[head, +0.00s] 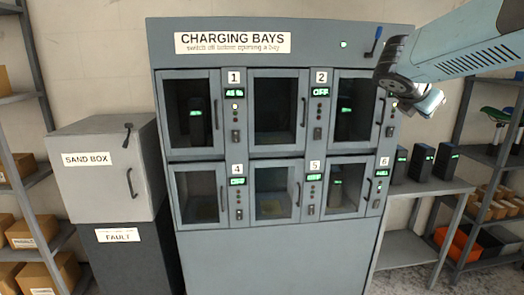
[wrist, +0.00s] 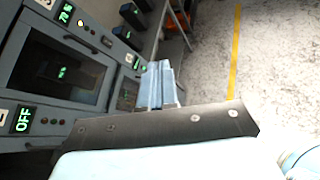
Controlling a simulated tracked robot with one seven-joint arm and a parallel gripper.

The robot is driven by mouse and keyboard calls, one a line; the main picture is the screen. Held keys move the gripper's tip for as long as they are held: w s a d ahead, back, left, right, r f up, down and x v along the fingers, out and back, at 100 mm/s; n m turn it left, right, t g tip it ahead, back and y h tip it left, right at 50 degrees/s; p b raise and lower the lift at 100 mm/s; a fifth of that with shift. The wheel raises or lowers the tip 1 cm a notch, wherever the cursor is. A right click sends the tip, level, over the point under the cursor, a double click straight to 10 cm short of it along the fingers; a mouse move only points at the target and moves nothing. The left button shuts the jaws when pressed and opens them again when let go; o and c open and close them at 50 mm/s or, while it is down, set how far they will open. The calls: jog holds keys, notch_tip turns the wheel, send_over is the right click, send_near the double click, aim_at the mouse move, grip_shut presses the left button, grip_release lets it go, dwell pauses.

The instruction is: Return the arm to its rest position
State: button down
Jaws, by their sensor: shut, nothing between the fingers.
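My arm reaches in from the upper right of the head view, raised in front of the right side of the charging cabinet (head: 275,255). The arm covers the upper right bay's number.
The cabinet's doors look closed; batteries show behind some windows. Several dark batteries (head: 421,161) stand on the shelf right of the cabinet. A sand box (head: 105,175) sits on the fault box (head: 132,262) at left. Racks stand at both sides. A yellow line (wrist: 235,50) crosses open floor.

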jog(key=s+a+f+m+g+y, duration=0.1)
jog(key=s+a+f+m+y, duration=0.4)
jog(key=s+a+m, duration=0.3)
jog(key=s+a+f+m+y, duration=0.4)
jog(key=s+a+f+m, duration=0.4)
jog(key=s+m, duration=0.3)
jog(key=shift+f+m+g+y, duration=0.25)
jog(key=shift+m+g+y, duration=0.15)
jog(key=shift+m, duration=0.7)
jog(key=c, duration=1.8)
grip_release()
